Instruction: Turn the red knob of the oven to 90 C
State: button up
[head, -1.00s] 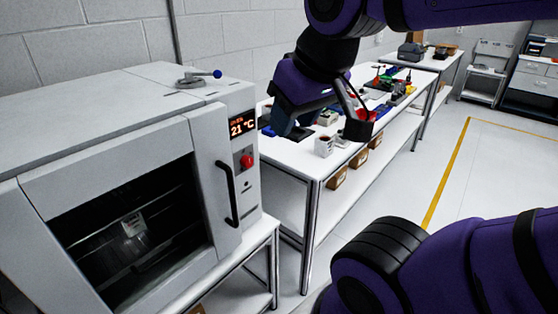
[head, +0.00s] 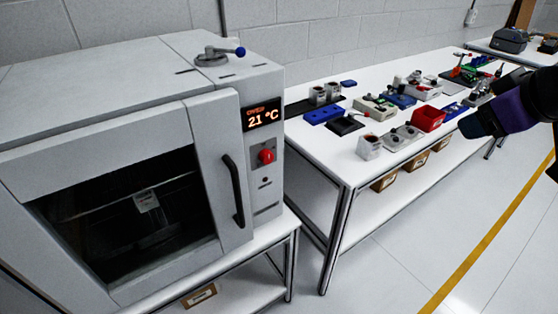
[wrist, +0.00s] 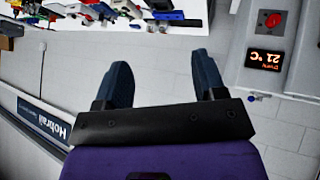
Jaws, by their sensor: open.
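The oven (head: 215,100) stands at the left in the head view with its door closed. Its red knob (head: 266,156) is on the front panel, below a display (head: 262,117) reading 21 °C and right of the black door handle (head: 233,190). In the wrist view, which is upside down, the red knob (wrist: 272,20) and display (wrist: 265,58) show at the upper right. My gripper (wrist: 165,75) is open and empty, with its two dark blue fingers apart. In the head view it is at the right edge, well away from the knob.
A white table (head: 325,158) right of the oven holds several small devices, a red bin (head: 428,118) and a white cup-like box (head: 369,147). A metal lever with a blue ball (head: 240,52) sits on the oven top. The floor in front is clear.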

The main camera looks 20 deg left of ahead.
jog(key=w+a+f+n+t+y, duration=0.2)
jog(key=w+a+f+n, duration=0.45)
jog(key=a, duration=0.35)
jog(key=n+t+y, duration=0.3)
jog(key=n+y, duration=0.5)
jog(key=n, duration=1.1)
send_near(269, 159)
jog(key=x, duration=0.9)
jog(key=shift+a, duration=0.15)
jog(key=c, duration=0.9)
